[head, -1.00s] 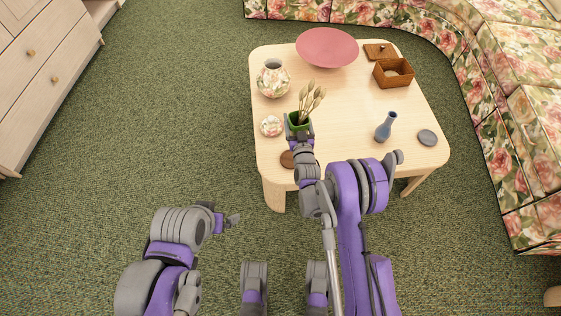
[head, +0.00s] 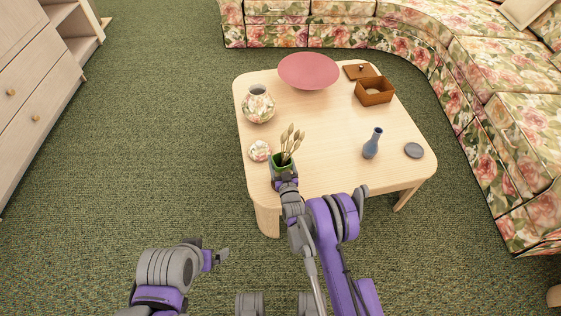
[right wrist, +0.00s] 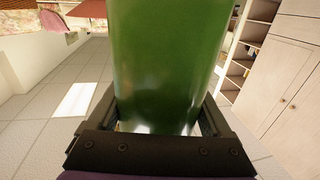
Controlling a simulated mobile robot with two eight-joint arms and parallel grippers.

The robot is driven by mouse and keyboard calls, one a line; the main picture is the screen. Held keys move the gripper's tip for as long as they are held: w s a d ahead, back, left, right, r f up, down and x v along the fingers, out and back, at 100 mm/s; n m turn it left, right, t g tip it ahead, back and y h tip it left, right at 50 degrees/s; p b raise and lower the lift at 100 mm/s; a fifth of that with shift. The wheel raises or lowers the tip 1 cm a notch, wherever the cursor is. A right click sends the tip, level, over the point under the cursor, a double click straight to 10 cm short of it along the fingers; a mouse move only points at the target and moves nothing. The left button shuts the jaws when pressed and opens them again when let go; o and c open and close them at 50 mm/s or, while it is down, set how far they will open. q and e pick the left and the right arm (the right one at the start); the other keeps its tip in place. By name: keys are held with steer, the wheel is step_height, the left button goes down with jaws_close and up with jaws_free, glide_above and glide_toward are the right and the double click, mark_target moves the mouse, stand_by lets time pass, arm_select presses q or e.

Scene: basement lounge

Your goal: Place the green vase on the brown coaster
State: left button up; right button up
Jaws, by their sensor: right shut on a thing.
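The green vase (head: 282,164), with several dried buds on stems, is over the near left part of the pale wooden table (head: 330,140). My right gripper (head: 283,178) is shut on the vase from the near side. In the right wrist view the green vase (right wrist: 165,65) fills the space between the fingers. The brown coaster does not show now; the vase and my right gripper cover the area where it lay. I cannot tell whether the vase touches the coaster or the table. My left gripper (head: 222,257) is low at the left, away from the table; its opening is unclear.
A floral lid or dish (head: 260,151) is close left of the vase. A floral pot (head: 258,104), pink bowl (head: 309,71), brown box (head: 374,92), blue vase (head: 372,144) and grey coaster (head: 414,150) also stand on the table. The table's centre is clear.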

steer(key=shift+f, duration=0.25)
steer(key=shift+f, duration=0.1)
steer(key=shift+f, duration=0.1)
steer(key=o, duration=1.5)
steer(key=shift+c, duration=0.2)
